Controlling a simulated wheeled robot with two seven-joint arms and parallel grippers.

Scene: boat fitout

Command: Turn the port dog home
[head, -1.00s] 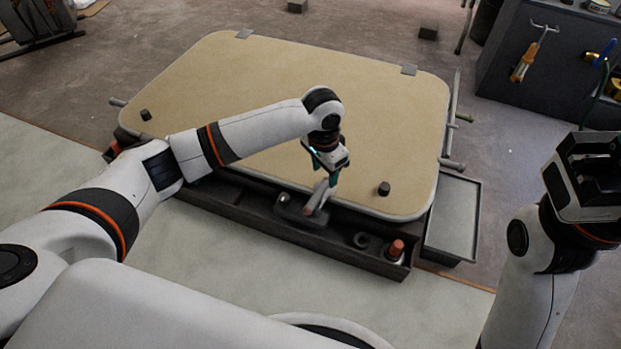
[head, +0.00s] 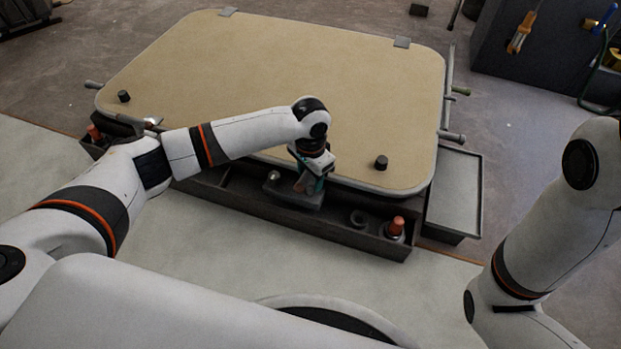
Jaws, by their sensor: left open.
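A large beige hatch panel (head: 270,85) with a pale rim lies in the middle. A black knob (head: 124,96) stands near its front left corner, and another black knob (head: 381,162) near its front right corner. I cannot tell for certain which fitting is the port dog. My left gripper (head: 308,187) is open and points down at the panel's front edge. Its fingers are around or beside a small pale and reddish part above a dark block (head: 293,198); contact cannot be made out. My right arm shows at the right, but its gripper is out of view.
A dark long tray (head: 345,236) runs along the panel's front, holding an orange-capped bottle (head: 396,228) and a dark ring (head: 358,218). A grey shallow tray (head: 455,190) stands at the right. A dark cabinet (head: 535,60) with hanging tools is at the back right.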

